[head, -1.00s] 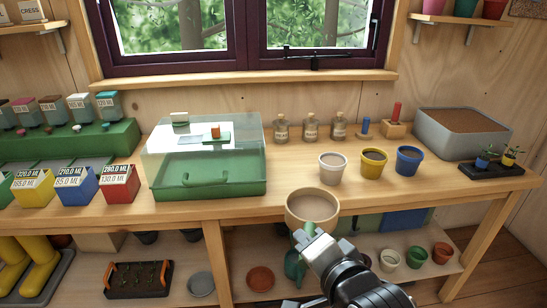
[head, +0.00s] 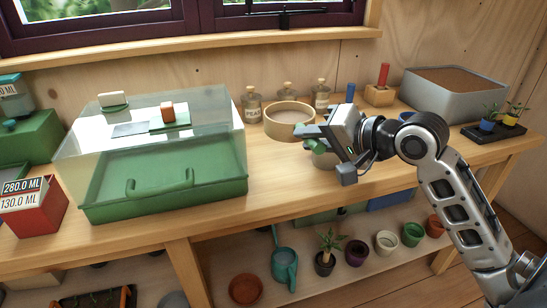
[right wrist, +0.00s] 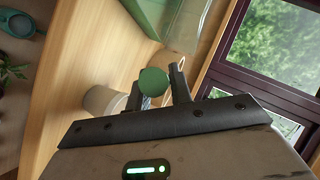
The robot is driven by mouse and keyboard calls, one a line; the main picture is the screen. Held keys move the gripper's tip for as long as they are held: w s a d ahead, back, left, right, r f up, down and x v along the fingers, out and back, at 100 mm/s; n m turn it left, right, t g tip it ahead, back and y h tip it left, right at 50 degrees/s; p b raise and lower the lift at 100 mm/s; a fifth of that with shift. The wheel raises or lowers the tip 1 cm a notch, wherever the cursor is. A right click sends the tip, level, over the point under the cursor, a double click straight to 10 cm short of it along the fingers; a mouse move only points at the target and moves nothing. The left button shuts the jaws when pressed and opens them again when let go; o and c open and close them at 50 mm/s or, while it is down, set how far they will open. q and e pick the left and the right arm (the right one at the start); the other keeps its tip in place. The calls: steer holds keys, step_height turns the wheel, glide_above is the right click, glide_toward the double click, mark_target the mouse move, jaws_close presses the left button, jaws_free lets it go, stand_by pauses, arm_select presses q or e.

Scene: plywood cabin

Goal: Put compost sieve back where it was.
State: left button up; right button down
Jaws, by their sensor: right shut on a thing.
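The compost sieve (head: 289,122) is a round, light wooden ring in the head view. It appears held above the workbench (head: 265,178), in front of the labelled bottles. My right gripper (head: 318,138) is at its right side, shut on its green handle (head: 317,147). In the right wrist view the rounded green handle end (right wrist: 153,82) shows between the fingers (right wrist: 155,98); the ring is not clear there. My left gripper is not in view.
A clear-lidded green propagator (head: 160,190) stands left of the sieve. A pale pot (head: 325,160) is partly hidden below my gripper. Corked bottles (head: 252,106), a wooden block with a red peg (head: 380,95) and a grey soil tub (head: 455,95) line the back.

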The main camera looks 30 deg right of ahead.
steer(key=w, duration=0.1)
steer(key=w+f, duration=0.1)
steer(key=w, duration=0.1)
steer(key=w+f, duration=0.1)
steer(key=shift+w, duration=0.35)
steer(key=w+f, duration=0.5)
steer(key=shift+f+b, duration=0.15)
steer(key=shift+b, duration=0.25)
steer(key=shift+w+f, duration=0.3)
steer(key=shift+f, duration=0.1)
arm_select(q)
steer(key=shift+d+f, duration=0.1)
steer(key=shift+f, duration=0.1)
arm_select(e)
steer(key=shift+w+f, duration=0.15)
steer(key=shift+f, duration=1.55)
steer(key=c, duration=1.3)
jaws_free()
steer(key=shift+f, duration=0.2)
steer(key=shift+o, duration=0.2)
steer(key=shift+r, duration=0.1)
